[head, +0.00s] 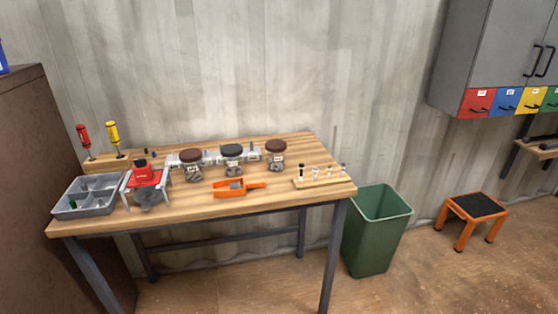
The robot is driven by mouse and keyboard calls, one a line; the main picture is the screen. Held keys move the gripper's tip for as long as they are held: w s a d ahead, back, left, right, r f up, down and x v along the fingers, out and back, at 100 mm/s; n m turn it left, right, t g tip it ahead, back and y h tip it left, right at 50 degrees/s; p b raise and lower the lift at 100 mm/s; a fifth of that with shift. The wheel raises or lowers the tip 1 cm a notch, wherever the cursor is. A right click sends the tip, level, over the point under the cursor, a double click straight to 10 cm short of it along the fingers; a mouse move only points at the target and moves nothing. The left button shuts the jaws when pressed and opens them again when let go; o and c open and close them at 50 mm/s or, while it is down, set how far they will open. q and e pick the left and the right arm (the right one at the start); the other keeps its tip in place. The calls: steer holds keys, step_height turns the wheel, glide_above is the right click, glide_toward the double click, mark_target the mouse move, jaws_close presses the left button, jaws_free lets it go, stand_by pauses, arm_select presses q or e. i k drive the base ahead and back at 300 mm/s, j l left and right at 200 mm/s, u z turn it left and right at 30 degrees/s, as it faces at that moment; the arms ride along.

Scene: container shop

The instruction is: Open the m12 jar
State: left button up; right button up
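Three clear jars with metal parts inside stand in a row on the wooden workbench (275,199). The left jar (193,170) has a dark brown lid (191,155). The middle jar (233,166) has a black lid (232,149). The right jar (276,161) has a brown lid (276,146). All three lids are on. Any labels are too small to read, so I cannot tell which is the m12 jar. Neither of my grippers is in the head view.
An orange scoop (230,189) lies in front of the jars. A grey divided tray (70,211), a red device (146,176), screwdrivers (114,136) and a small wooden rack (318,183) are also on the bench. A green bin (375,237) and orange stool (462,220) stand right.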

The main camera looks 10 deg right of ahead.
mark_target(232, 166)
steer(key=i+l+u, duration=0.3)
steer(key=i+l, duration=0.15)
steer(key=l, duration=0.25)
steer(key=i+l+u, duration=0.15)
steer(key=l, duration=0.25)
steer(key=i+l+u, duration=0.15)
steer(key=l, duration=0.25)
